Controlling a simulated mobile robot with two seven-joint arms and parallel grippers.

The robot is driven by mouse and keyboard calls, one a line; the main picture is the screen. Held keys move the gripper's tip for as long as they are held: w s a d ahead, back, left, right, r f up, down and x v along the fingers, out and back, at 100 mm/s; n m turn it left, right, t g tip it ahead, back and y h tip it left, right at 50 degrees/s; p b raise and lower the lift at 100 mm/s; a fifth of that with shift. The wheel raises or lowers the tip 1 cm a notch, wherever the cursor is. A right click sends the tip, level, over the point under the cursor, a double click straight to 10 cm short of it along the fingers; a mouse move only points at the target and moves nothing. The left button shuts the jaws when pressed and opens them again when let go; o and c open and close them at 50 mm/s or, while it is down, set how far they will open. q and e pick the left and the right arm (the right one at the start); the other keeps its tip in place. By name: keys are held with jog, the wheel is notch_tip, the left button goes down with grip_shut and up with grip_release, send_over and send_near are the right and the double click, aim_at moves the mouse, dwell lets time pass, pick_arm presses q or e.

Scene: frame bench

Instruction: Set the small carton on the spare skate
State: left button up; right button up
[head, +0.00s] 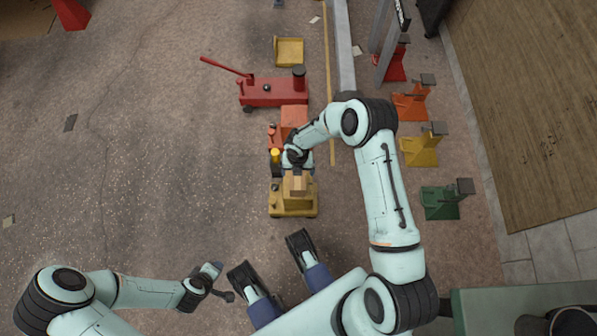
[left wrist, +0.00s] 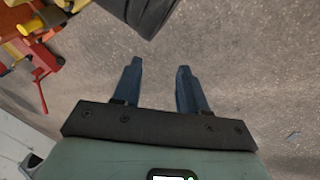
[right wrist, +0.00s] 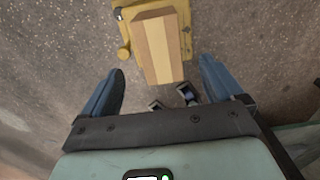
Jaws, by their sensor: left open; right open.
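The small carton (head: 296,184), a tan box with a paler stripe, appears to rest on a yellow skate (head: 292,210) below centre in the head view. In the right wrist view, the carton (right wrist: 160,48) lies over the yellow skate (right wrist: 126,13). My right gripper (right wrist: 162,64) is open above the carton's near end, its fingers apart from the carton's sides. In the head view my right wrist hides part of the carton and skate. My left gripper (head: 221,284) is open and empty at lower left; its spread fingers also show in the left wrist view (left wrist: 160,66).
A red floor jack (head: 270,92) and a yellow tray-like piece (head: 289,51) stand farther back. Red, orange, yellow and green (head: 441,203) stands line the right side. A green surface (head: 530,302) is at lower right. The floor at left is mostly clear.

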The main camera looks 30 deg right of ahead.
notch_tip(320, 180, up, 3)
jog(key=shift+s+r+p, duration=0.1)
jog(key=shift+p, duration=0.2)
jog(key=s+a+f+m+y, duration=0.35)
jog(key=s+a+m, duration=0.45)
jog(key=m, duration=0.7)
jog(key=s+d+m+t+h, duration=0.1)
jog(key=s+m, duration=0.7)
jog(key=m, duration=1.1)
jog(key=shift+s+d+m+t, duration=0.35)
jog(key=shift+d+t, duration=0.3)
jog(key=shift+t, duration=0.25)
jog(key=shift+a+r, duration=0.1)
